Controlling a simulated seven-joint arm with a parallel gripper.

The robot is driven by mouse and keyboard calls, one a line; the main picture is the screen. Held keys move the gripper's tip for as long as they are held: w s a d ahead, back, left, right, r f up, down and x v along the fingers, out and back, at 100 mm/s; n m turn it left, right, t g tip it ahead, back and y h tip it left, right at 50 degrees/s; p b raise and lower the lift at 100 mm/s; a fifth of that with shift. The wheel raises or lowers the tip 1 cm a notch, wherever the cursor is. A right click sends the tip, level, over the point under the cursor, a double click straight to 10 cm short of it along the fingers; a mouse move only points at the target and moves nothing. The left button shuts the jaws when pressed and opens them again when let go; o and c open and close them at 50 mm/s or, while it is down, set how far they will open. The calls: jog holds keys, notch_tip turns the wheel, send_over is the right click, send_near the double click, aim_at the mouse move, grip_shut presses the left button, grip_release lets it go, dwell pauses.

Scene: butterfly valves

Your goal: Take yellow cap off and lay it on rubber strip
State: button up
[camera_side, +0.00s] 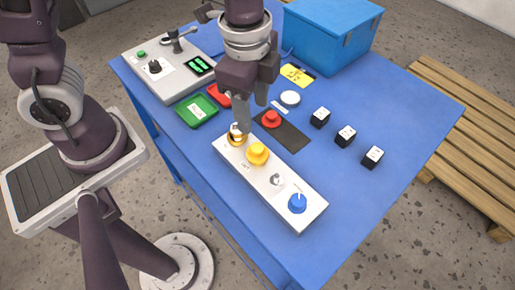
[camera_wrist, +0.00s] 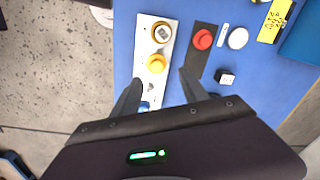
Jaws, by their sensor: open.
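The yellow cap (camera_side: 257,154) sits on the pale valve panel (camera_side: 318,207), between a brass-ringed fitting (camera_side: 237,137) and a bare metal stem (camera_side: 278,180). It also shows in the wrist view (camera_wrist: 157,64), just beyond my fingertips. The black rubber strip (camera_side: 294,141) lies flat beside the panel; a red cap (camera_side: 271,118) rests on its far end and its near part is bare. My gripper (camera_side: 253,120) is open and empty, above the panel's far end. In the wrist view my gripper (camera_wrist: 160,78) has its fingers spread wide, apart from the cap.
A blue knob (camera_side: 297,203) stands at the panel's near end. Several black cubes (camera_side: 345,136), a white disc (camera_side: 290,98), a green tray (camera_side: 197,110) and a blue box (camera_side: 332,32) are on the table.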

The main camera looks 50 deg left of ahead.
aim_at(256, 146)
jog(key=f, duration=0.1)
jog(key=d+f+m, duration=0.1)
jog(key=f, duration=0.1)
jog(key=shift+d+f+g, duration=0.15)
jog(key=shift+d+g, duration=0.15)
jog(key=shift+d, duration=0.05)
jog(key=f, duration=0.6)
jog(key=shift+a+f, duration=0.35)
jog(key=shift+c, duration=0.4)
grip_shut()
